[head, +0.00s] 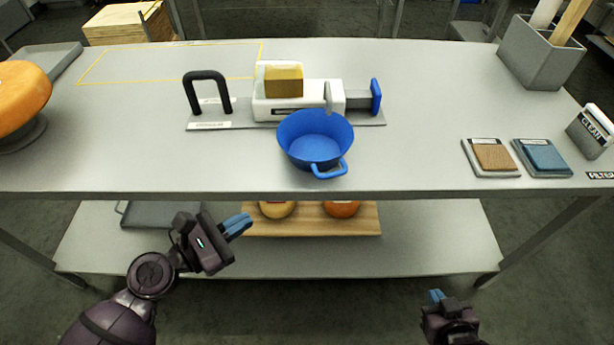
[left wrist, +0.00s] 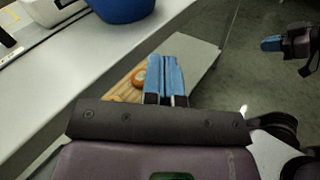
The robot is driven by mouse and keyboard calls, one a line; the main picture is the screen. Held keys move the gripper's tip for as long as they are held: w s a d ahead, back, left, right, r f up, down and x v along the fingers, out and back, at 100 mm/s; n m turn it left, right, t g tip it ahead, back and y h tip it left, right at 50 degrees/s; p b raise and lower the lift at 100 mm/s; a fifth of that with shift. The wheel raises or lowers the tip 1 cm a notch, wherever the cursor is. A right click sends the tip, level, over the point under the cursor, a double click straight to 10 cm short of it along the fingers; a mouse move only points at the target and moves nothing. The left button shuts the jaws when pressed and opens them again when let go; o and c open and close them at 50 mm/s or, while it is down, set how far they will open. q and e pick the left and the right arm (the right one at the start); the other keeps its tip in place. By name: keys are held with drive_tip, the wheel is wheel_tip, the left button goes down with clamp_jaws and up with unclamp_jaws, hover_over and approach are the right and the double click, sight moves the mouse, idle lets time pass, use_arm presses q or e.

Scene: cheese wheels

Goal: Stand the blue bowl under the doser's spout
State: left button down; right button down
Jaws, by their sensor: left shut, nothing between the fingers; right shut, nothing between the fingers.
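The blue bowl (head: 315,140) with a loop handle stands upright on the tabletop near the front edge; its lower part also shows in the left wrist view (left wrist: 118,8). The doser (head: 285,112), a white body holding a yellow block, with a blue plate at its right end, stands on a grey base just behind the bowl. The bowl hides part of the base, and I cannot make out the spout clearly. My left gripper (head: 240,224) is shut and empty, in front of the table edge, left of and below the bowl. My right gripper (head: 436,296) is shut and empty, lower right.
A black handle (head: 207,92) rises from the base's left end. A big orange cheese wheel (head: 20,98) is at far left. Brown (head: 493,156) and blue (head: 542,158) pads and a grey bin (head: 541,55) are at right. The lower shelf (head: 430,240) holds cheeses on a board.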

use_arm(q)
drive_tip(key=r+n, duration=0.1)
drive_tip(key=n, duration=0.1)
drive_tip(key=h+p, duration=0.1)
drive_tip(key=p, duration=0.1)
approach(318, 174)
drive_tip(key=shift+n, duration=0.3)
drive_tip(key=x, duration=0.5)
drive_tip(key=shift+w+d+f, duration=0.1)
drive_tip(key=shift+w+f, duration=0.05)
drive_tip(key=shift+x, duration=0.85)
drive_tip(key=shift+w, duration=0.1)
drive_tip(key=shift+w+d, duration=0.2)
drive_tip(key=shift+d, duration=0.1)
drive_tip(key=shift+p+x, duration=0.3)
drive_tip(key=shift+x, duration=0.85)
drive_tip(key=shift+s+f, duration=0.1)
